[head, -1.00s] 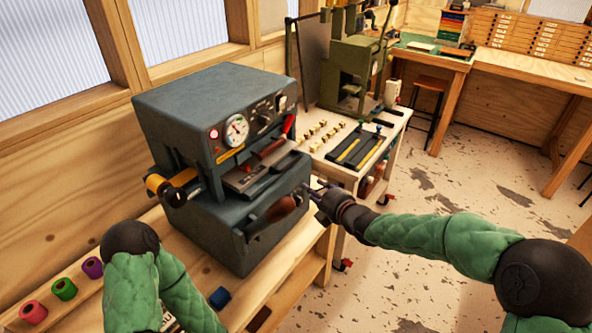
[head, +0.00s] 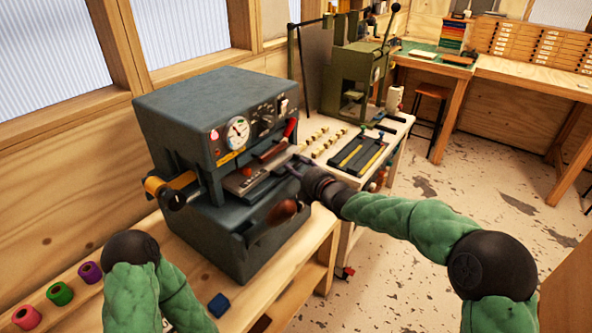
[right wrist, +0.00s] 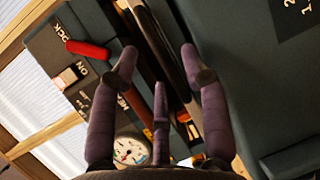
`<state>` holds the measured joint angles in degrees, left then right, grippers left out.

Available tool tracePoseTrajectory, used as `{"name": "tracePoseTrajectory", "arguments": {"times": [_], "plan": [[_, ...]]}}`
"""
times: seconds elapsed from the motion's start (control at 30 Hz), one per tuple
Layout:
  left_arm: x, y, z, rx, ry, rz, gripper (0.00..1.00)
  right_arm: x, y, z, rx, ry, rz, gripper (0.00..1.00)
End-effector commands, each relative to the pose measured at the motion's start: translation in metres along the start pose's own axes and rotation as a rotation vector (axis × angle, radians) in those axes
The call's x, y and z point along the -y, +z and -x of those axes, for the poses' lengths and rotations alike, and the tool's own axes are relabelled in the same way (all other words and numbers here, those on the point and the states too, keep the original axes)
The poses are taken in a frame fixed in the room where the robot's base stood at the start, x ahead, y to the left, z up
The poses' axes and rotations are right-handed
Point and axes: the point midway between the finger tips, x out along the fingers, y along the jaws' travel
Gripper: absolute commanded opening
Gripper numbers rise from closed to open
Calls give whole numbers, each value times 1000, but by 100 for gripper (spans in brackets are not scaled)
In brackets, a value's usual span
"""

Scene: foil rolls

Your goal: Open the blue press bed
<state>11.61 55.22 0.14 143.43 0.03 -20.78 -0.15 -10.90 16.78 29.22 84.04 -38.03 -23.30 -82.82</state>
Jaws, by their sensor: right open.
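The dark blue-grey press (head: 205,120) stands on the wooden bench. Its bed (head: 245,180) is a flat plate in the front opening, with a red-brown piece at its edge; how far out it sits is hard to tell. A brown rounded handle (head: 283,211) is on the lower front. My right gripper (head: 295,166) is open at the right end of the opening, close to the bed. In the right wrist view my right gripper (right wrist: 158,72) has spread purple fingers over the bed edge, with nothing clearly between them. My left gripper is out of view; only my left arm shows.
Foil rolls (head: 60,293) in red, green and purple lie at the left. A small blue block (head: 219,305) is on the bench. A green press (head: 355,80) and a tray with yellow strips (head: 362,153) stand on a side table. Open floor is at right.

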Motion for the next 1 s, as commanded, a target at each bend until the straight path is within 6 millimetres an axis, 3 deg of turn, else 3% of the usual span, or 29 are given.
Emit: {"name": "tracePoseTrajectory", "arguments": {"times": [0.2, 0.53, 0.57, 0.7, 1.0], "plan": [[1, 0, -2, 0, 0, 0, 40, 0, -1, -15, -1, 0, 0, 46], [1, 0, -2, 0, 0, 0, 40, 0, 0, -17, 0, 0, 0, 46], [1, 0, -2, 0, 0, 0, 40, 0, 0, -17, 0, 0, 0, 40], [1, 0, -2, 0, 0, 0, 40, 0, 0, -16, 0, 0, 0, 1], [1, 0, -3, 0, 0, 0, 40, 1, 0, -15, 0, -1, -1, 0]]}}
